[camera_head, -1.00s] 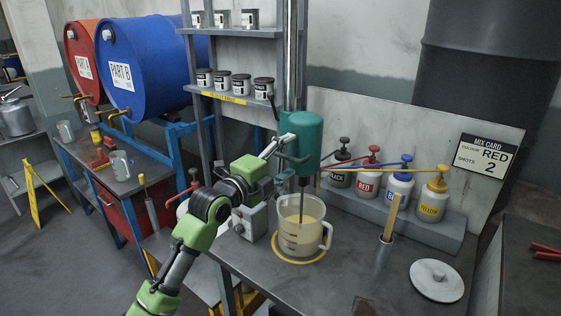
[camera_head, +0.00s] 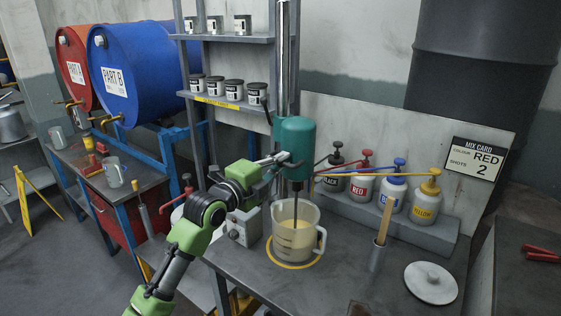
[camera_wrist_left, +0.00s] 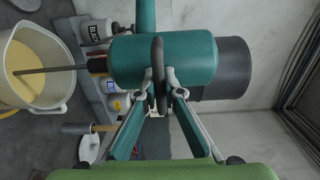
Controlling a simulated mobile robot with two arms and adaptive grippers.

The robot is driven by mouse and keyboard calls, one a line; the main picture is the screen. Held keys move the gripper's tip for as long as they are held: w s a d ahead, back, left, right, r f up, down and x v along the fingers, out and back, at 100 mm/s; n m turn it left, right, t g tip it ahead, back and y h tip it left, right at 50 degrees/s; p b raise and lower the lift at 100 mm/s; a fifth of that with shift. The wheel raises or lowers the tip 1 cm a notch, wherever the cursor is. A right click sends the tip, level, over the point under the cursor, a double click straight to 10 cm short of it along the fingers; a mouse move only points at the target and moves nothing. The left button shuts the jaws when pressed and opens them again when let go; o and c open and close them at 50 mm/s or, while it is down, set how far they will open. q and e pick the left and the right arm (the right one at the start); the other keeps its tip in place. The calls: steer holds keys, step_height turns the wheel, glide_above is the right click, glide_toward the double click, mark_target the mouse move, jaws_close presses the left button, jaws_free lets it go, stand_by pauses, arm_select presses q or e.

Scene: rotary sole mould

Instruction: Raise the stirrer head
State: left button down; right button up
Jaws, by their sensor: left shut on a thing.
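The teal stirrer head (camera_head: 296,138) sits on a tall bright column above the jug. Its thin shaft (camera_head: 295,208) points down into the clear jug (camera_head: 283,238), which holds a cream liquid. My left gripper (camera_head: 284,158) is at the front of the head. In the left wrist view its two fingers (camera_wrist_left: 162,78) are shut on the dark handle (camera_wrist_left: 158,55) of the teal head (camera_wrist_left: 195,58). The shaft (camera_wrist_left: 50,70) reaches over the jug rim (camera_wrist_left: 62,50) into the liquid there too. My right gripper is in neither view.
Pump bottles, with a yellow one (camera_head: 425,203) at the right end, stand on a grey step right of the jug. A stick in a metal cup (camera_head: 378,255) and a white lid (camera_head: 431,283) are on the bench. A shelf of small tins (camera_head: 234,90) stands behind left.

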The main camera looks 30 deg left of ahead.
mark_target(288, 138)
arm_select(q)
steer(key=shift+r+p, duration=1.6)
steer(key=shift+r, duration=1.1)
step_height(288, 138, up, 15)
steer(key=p, duration=0.7)
steer(key=shift+a+r+p, duration=0.15)
steer(key=shift+p, duration=0.25)
steer(key=shift+s, duration=0.1)
steer(key=c, duration=2.1)
jaws_free()
steer(key=shift+f, duration=0.3)
